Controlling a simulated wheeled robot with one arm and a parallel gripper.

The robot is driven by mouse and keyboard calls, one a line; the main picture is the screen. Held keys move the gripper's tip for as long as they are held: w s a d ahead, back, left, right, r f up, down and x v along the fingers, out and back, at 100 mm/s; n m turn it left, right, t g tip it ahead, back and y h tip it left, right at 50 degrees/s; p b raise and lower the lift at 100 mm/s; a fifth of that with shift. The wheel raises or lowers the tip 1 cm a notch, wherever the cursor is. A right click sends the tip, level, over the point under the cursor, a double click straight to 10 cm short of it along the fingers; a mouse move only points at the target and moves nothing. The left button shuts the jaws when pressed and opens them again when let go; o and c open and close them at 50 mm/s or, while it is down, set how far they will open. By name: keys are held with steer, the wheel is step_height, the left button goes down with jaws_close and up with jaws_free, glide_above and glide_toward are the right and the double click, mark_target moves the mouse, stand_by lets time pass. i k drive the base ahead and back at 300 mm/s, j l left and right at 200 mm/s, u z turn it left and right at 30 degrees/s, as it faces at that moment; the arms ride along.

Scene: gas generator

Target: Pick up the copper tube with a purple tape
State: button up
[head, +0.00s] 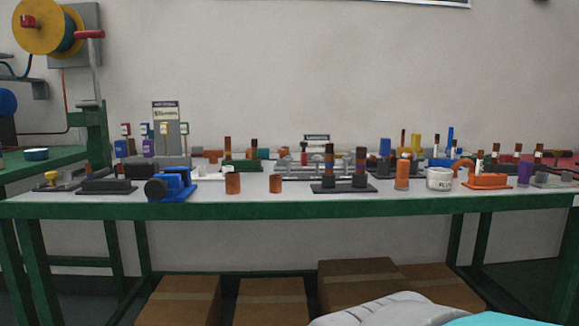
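Two short plain copper tubes (233,183) and (275,184) stand upright near the front of the table, with no tape visible on them. A dark stand (344,188) to their right holds two upright banded tubes. The right one (361,160) seems to have a purple band, but it is too small to be sure. An orange-copper tube (402,175) with a pale band stands right of the stand. A purple cylinder (525,173) is near the right end. My gripper is not in view; only a white and teal part, apparently mine, shows at the bottom.
The green-edged table (290,209) is crowded with fittings and stands. A blue clamp-like tool (172,184) is at the left front, a white pot (440,179) at the right. Cardboard boxes (270,302) lie underneath. A side bench (40,166) with a spool stands at left.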

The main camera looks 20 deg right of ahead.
mark_target(361, 166)
steer(key=l+z, duration=0.1)
steer(key=z, duration=0.25)
steer(key=l+z, duration=0.15)
steer(key=z, duration=0.2)
steer(key=l+z, duration=0.1)
steer(key=z, duration=0.25)
